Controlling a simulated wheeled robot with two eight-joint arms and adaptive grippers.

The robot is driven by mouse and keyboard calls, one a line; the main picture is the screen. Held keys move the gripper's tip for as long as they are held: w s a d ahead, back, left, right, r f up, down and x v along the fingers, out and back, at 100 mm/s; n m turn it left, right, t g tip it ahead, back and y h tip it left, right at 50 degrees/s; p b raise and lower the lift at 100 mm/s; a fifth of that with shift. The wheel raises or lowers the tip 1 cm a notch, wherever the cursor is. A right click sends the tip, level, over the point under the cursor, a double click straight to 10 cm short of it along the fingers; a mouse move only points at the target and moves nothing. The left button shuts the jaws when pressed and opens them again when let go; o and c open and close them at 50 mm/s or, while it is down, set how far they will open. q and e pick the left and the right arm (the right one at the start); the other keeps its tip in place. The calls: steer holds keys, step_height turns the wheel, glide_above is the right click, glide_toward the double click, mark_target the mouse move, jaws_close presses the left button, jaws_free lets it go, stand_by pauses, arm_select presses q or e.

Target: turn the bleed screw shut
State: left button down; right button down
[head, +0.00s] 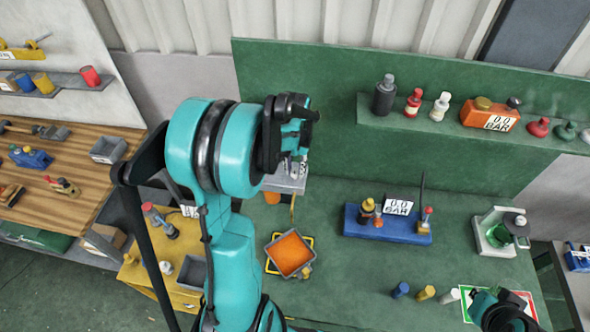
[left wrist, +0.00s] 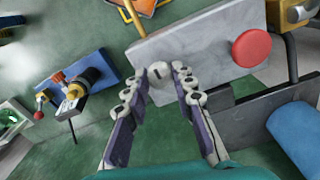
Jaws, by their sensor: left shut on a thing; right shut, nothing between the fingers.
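The bleed screw (left wrist: 158,70) is a small pale knob with a slot, on the edge of a grey block (left wrist: 200,48) in the left wrist view. The block also carries a round red button (left wrist: 251,48). My left gripper (left wrist: 159,72) has its fingertips on either side of the screw and is shut on it. In the head view my left gripper (head: 293,140) hangs over the grey block (head: 285,182), and my arm hides the screw there. My right gripper (head: 503,310) is at the bottom right, cut off by the edge and empty; its fingertips are hard to make out.
An orange-filled tray (head: 290,254) lies on the green bench below the block. A blue base with a gauge sign (head: 388,225) stands to the right. A green-and-white device (head: 503,232) is further right. Several small caps lie near the front. A shelf (head: 440,122) holds bottles behind.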

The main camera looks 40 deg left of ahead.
mark_target(295, 171)
stand_by(0.3)
arm_select(q)
steer(key=c, duration=1.3)
jaws_free()
steer(key=shift+o, duration=0.2)
step_height(295, 171, up, 12)
steer(key=s+d+f+m+t+b, duration=0.1)
steer(key=s+d+f+t+b, duration=0.2)
steer(key=d+f+b, duration=0.6)
steer(key=s+d+f+m+t+b, duration=0.2)
steer(key=s+d+f+t+b, duration=0.2)
steer(key=d+f+b, duration=0.6)
step_height(295, 171, down, 8)
steer(key=s+b, duration=0.2)
steer(key=b, duration=0.5)
steer(key=shift+s+d+f+b, duration=0.25)
steer(key=shift+s+d+b, duration=0.05)
steer(key=shift+s, duration=0.05)
